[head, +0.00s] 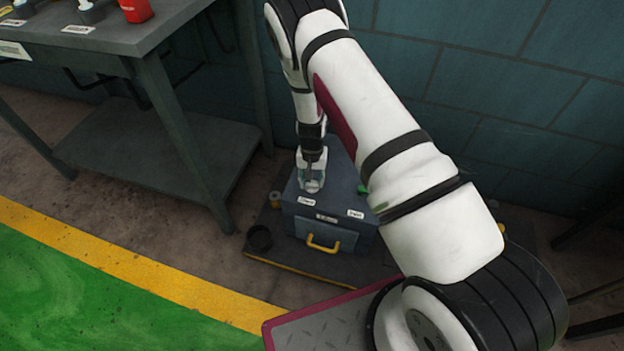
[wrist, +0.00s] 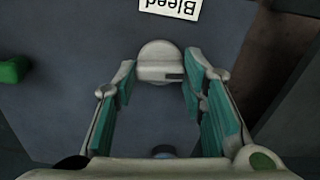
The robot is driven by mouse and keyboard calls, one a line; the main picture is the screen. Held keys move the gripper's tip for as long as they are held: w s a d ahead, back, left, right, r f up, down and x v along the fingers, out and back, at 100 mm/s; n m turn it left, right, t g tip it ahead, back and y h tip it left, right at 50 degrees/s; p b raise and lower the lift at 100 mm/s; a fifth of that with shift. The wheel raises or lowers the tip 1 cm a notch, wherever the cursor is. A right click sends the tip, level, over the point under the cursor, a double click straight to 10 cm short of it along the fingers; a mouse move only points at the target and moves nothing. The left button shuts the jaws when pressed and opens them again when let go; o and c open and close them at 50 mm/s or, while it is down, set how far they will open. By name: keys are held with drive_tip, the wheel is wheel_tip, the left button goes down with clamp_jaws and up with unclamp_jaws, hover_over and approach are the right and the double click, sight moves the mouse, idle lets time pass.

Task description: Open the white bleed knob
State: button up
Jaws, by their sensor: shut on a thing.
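The white bleed knob (wrist: 160,62) sits on top of a blue-grey box (head: 338,222), beside a label reading "Bleed" (wrist: 170,7) in the wrist view. It is round with a small dark mark on its near side. My gripper (wrist: 160,78) points down over it with teal-padded fingers on either side of the knob, their tips at its sides. In the head view my gripper (head: 312,184) stands over the left part of the box top and mostly hides the knob.
A green knob (wrist: 12,71) is on the same box; it also shows in the head view (head: 362,189). The box front has a yellow handle (head: 323,245). A dark cup-like thing (head: 259,238) stands to the left. A grey workbench (head: 120,40) is at upper left.

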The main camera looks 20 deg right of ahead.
sight(312, 182)
drive_tip(key=shift+m, duration=0.8)
drive_tip(key=o, duration=1.2)
drive_tip(key=shift+c, duration=0.2)
wheel_tip(312, 182, up, 12)
